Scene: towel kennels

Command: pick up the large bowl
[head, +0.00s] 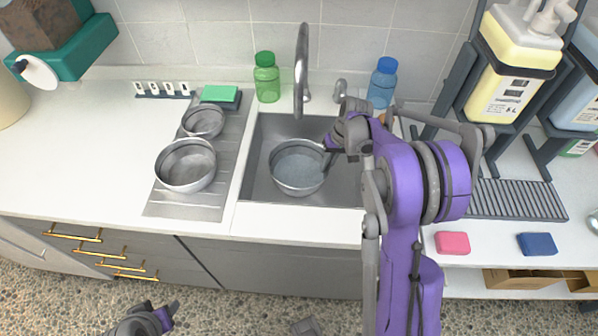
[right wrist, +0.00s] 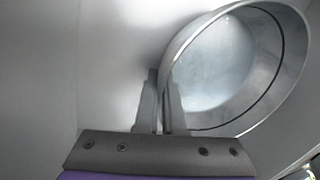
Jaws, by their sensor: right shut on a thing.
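A large grey metal bowl (head: 298,180) is in the sink, with its opening up. My right gripper (head: 328,160) reaches in from the right and is shut on the right side of its rim. In the right wrist view the two fingers (right wrist: 163,85) close around the wall of the bowl (right wrist: 272,95). Whether the bowl touches the sink floor is hard to tell. Another metal bowl (head: 186,165), similar in size, stands on the drainboard, with a smaller one (head: 203,122) behind it. My left gripper (head: 165,316) is low at the bottom left, away from the bowls; its jaw opening is unclear.
The sink (head: 262,192) surrounds the held bowl, and the faucet (head: 301,70) rises behind it. A green bottle (head: 267,78) and a blue bottle (head: 382,83) stand at the back. A dark rack (head: 515,200) is to the right. The left counter (head: 80,150) has free room.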

